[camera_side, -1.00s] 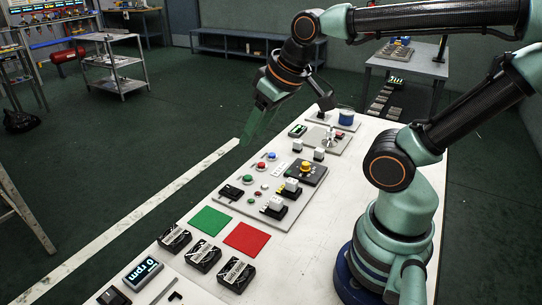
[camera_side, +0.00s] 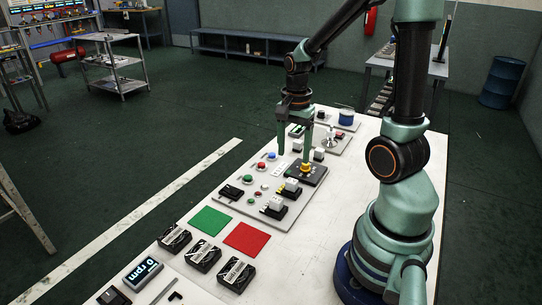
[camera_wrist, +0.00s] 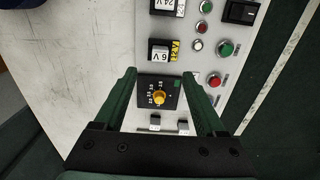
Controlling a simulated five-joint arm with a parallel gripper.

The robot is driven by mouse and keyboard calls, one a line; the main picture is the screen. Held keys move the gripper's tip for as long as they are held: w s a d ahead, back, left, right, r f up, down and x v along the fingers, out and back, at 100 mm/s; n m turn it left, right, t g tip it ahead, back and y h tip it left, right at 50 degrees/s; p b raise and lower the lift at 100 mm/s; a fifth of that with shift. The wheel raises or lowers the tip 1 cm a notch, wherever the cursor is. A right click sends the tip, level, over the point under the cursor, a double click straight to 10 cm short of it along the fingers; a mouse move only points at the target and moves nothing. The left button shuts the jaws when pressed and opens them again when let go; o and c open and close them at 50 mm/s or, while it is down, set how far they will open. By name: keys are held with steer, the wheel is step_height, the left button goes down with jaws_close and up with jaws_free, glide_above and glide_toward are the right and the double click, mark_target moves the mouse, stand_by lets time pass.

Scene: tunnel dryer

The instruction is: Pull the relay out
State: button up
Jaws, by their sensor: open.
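Two white relay blocks stand in black sockets on the grey panel. One relay (camera_side: 292,185), labelled 6 V, also shows in the wrist view (camera_wrist: 159,54). The other relay (camera_side: 276,203), labelled 24 V, shows at the top of the wrist view (camera_wrist: 163,5). My gripper (camera_side: 294,157) is open and points down over the panel. In the wrist view, my gripper (camera_wrist: 160,74) has a finger on each side of a black dial plate with a yellow knob (camera_wrist: 159,97), with nothing between the fingers but that view. The 6 V relay appears just past the fingertips.
Green and red push buttons (camera_wrist: 214,80) sit right of the relays in the wrist view. Green and red mats (camera_side: 247,238) and several black fans (camera_side: 204,255) lie nearer on the table. Two smaller white blocks (camera_side: 319,154) stand behind the dial.

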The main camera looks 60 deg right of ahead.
mark_target(292, 180)
step_height(292, 180, down, 10)
steer(key=shift+f, duration=0.1)
stand_by(0.4)
jaws_close()
